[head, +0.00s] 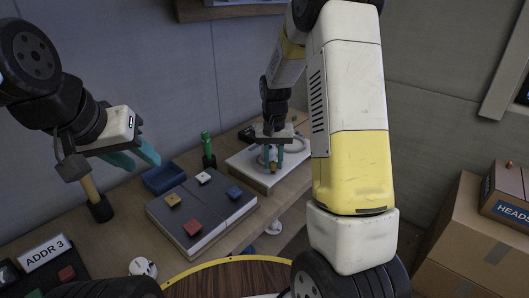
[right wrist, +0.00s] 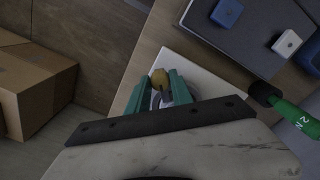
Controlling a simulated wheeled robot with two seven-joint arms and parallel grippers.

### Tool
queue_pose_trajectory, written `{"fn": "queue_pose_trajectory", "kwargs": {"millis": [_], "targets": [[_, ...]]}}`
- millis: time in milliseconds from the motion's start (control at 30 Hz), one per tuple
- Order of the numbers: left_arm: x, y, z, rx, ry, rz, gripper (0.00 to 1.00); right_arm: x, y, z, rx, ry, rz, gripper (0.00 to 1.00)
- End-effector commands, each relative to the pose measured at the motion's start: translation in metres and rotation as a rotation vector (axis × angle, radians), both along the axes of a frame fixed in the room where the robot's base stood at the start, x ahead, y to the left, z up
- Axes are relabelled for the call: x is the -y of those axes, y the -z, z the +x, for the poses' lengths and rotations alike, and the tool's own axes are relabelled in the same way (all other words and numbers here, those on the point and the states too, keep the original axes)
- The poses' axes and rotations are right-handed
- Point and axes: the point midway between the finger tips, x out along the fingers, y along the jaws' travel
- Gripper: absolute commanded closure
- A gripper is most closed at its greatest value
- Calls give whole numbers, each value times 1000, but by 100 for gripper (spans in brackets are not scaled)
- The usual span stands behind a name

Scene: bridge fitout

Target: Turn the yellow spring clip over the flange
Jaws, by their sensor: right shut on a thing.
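The yellow spring clip (head: 273,168) is low between the teal fingers of my right gripper (head: 273,160) in the head view. In the right wrist view the clip (right wrist: 158,77) shows as a yellow-brown knob between the fingertips of the right gripper (right wrist: 156,92), which is shut on it. A pale grey ring-like flange (head: 296,144) stands on a white plate (head: 243,165), right at the gripper. The fingers hide part of the flange, so I cannot tell how the clip sits on it. My left gripper (head: 136,156) is open and empty, above the bench's left part.
A grey panel (head: 205,218) with several coloured buttons lies left of the plate. A blue tray (head: 163,180) and a green upright tool (head: 207,150) stand behind it. An "ADDR 3" sign (head: 45,253) is at front left. Cardboard boxes (head: 455,235) are at right.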

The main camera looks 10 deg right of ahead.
Motion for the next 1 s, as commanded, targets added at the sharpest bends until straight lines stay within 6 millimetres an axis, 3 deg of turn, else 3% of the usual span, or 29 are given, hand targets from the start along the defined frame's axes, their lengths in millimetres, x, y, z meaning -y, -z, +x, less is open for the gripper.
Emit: {"fn": "queue_pose_trajectory", "kwargs": {"millis": [233, 267, 367, 733, 1000], "targets": [[0, 0, 0, 0, 0, 0, 64, 0, -1, 1, 4, -1, -1, 100], [0, 0, 0, 0, 0, 0, 64, 0, -1, 1, 4, -1, -1, 70], [0, 0, 0, 0, 0, 0, 64, 0, -1, 1, 3, -1, -1, 52], [0, 0, 0, 0, 0, 0, 64, 0, -5, 1, 3, 0, -1, 52], [0, 0, 0, 0, 0, 0, 64, 0, -48, 2, 7, -1, 0, 52]]}}
